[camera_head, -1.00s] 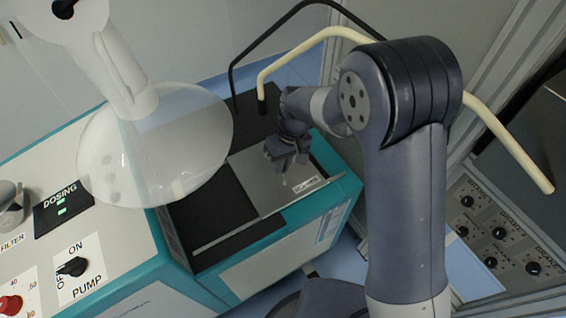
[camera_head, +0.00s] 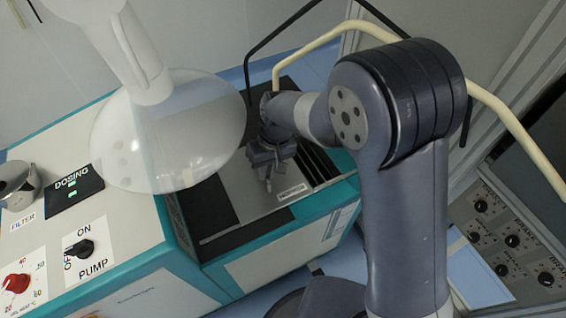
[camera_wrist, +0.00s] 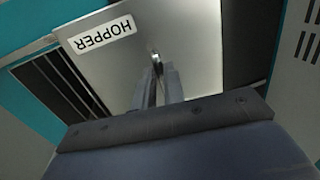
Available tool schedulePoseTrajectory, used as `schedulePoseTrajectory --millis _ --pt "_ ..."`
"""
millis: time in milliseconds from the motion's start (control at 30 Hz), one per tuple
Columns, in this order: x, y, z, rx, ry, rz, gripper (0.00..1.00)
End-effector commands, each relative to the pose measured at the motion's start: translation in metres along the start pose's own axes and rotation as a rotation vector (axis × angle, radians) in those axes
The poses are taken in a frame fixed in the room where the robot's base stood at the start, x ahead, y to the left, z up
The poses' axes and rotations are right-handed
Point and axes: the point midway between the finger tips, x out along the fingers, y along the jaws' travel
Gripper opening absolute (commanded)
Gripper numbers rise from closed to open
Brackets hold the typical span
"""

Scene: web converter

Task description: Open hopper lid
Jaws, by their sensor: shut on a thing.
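The hopper lid (camera_head: 240,190) is a flat grey metal plate on the dark top of the teal-and-white machine. In the wrist view the lid (camera_wrist: 192,30) carries an upside-down HOPPER label (camera_wrist: 103,36). My gripper (camera_head: 268,176) is over the lid. In the wrist view my gripper (camera_wrist: 157,72) is shut on a small metal lid handle (camera_wrist: 155,56), mostly hidden between the fingers. A dark slotted opening (camera_head: 320,165) shows uncovered to the right of the lid; the wrist view shows this opening (camera_wrist: 62,85) at its left.
A translucent domed hood (camera_head: 165,130) on a white arm hangs left of the lid. The control panel with the DOSING display (camera_head: 76,190) and PUMP knob (camera_head: 80,249) stands at left. A cream pipe (camera_head: 515,125) runs behind my arm. A knob panel (camera_head: 510,240) is at right.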

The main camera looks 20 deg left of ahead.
Motion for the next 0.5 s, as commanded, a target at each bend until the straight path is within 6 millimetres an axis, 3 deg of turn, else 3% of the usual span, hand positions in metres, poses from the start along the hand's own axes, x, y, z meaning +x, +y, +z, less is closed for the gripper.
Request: schedulePoseTrajectory --millis 333,367,500 --pt "-0.0001 -0.0048 -0.0007 0.001 0.003 0.0 0.0" --pt "-0.0001 -0.0047 -0.0007 0.001 0.003 0.0 0.12" --pt "0.0001 -0.0045 -0.0005 0.001 0.003 0.0 0.24"
